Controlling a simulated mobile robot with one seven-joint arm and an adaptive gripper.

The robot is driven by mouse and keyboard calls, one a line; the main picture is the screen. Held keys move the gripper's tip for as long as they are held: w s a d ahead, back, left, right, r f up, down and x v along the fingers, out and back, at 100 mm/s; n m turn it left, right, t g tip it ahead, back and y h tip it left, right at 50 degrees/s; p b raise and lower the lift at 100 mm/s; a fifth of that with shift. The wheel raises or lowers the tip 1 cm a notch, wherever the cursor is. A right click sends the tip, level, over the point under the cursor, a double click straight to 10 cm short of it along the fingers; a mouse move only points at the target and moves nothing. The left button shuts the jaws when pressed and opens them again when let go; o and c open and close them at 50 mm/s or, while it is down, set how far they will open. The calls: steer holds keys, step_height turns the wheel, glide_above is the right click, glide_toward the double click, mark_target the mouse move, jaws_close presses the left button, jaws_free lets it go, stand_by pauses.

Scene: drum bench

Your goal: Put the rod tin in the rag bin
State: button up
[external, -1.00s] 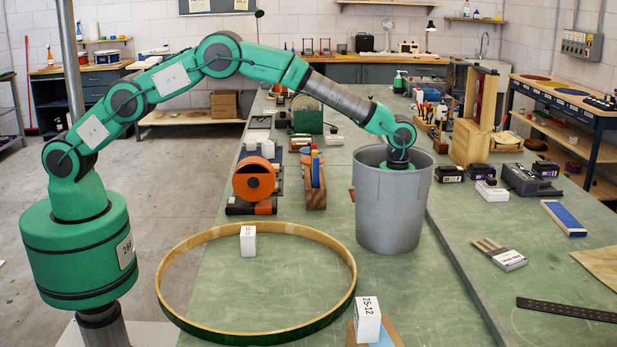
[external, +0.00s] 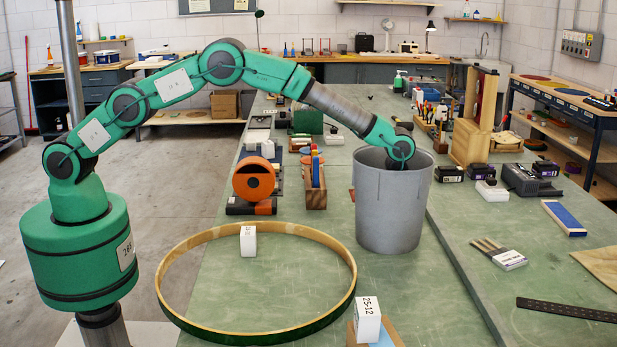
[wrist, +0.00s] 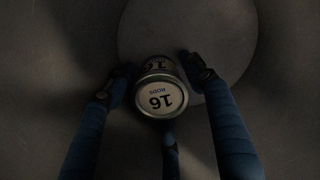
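The rod tin (wrist: 160,97) shows in the wrist view, its pale lid marked "16 RODS" facing the camera. It is down inside the rag bin, upright or nearly so, by the lighter round floor. The rag bin (external: 391,215) is a tall grey open-topped bin on the green bench in the external view; its inner wall and floor (wrist: 215,40) fill the wrist view. My gripper (wrist: 160,80) points down into the bin, blue fingers spread around the tin's outline with narrow dark gaps at the sides. It looks open. The bin hides the tin and fingers in the external view.
A large wooden hoop (external: 170,270) lies left of the bin, with a white block (external: 248,241) within its outline. A wooden holder (external: 315,190) and an orange drum-like object (external: 254,179) stand to the left. A wooden stand (external: 470,140) and battery packs (external: 449,173) are to the right.

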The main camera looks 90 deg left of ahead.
step_height(320, 180, up, 12)
steer(key=shift+d+r+p, duration=0.1)
steer(key=shift+r+p, duration=0.05)
steer(key=shift+p, duration=1)
